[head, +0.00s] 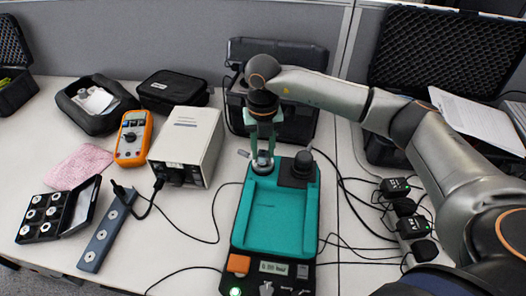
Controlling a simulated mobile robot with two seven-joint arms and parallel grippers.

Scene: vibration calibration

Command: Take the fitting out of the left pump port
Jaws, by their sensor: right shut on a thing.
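The teal pump (275,215) stands at the front middle of the table, with a small display at its front. My right gripper (263,150) points down over the pump's back left corner, at the left port. It is shut on the grey metallic fitting (262,164) there. The fingers partly hide the fitting, and I cannot tell whether it is still seated in the port or just above it. A black part (303,166) sits at the pump's back right corner. My left gripper is not in view.
A white box (187,140), an orange multimeter (133,137), a grey bar (104,236) and a black case of round parts (45,213) stand left. An open dark case (290,118) is behind the pump. Cables and black adapters (411,226) lie right.

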